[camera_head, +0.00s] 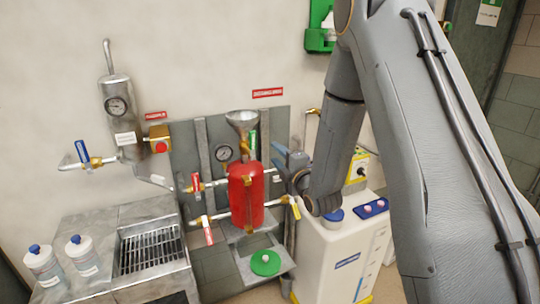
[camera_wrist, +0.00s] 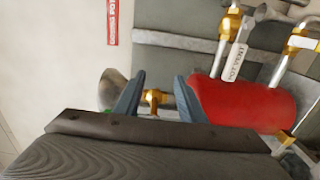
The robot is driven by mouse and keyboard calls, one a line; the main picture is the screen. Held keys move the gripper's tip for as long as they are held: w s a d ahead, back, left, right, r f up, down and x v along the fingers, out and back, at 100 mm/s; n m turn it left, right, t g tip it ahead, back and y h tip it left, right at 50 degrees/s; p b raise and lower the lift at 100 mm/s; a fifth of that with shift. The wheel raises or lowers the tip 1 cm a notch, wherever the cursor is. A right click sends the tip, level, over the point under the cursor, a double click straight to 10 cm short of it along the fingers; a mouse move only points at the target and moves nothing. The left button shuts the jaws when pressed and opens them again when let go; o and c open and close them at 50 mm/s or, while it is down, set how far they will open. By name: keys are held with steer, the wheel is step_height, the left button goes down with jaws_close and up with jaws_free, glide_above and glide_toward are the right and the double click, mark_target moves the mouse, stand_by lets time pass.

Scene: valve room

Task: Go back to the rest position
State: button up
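My gripper (camera_head: 281,158) is just right of the upper part of the red tank (camera_head: 246,195), beside the wall panel. In the wrist view its two blue-grey fingers (camera_wrist: 157,100) stand apart, with no object clearly held. A brass fitting (camera_wrist: 155,96) shows in the gap between them; I cannot tell whether they touch it. The red tank (camera_wrist: 240,104) lies to the right of the fingers in that view. The metal funnel (camera_head: 242,120) sits above the tank, and its cone (camera_wrist: 111,88) is left of the fingers in the wrist view.
A white container (camera_head: 340,262) with a blue cap stands below my forearm. Valves with a red handle (camera_head: 208,231) and a yellow handle (camera_head: 294,207) stick out near the tank. A metal bench (camera_head: 90,218) with two white bottles is at left.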

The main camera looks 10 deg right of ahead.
steer(key=shift+s+d, duration=0.55)
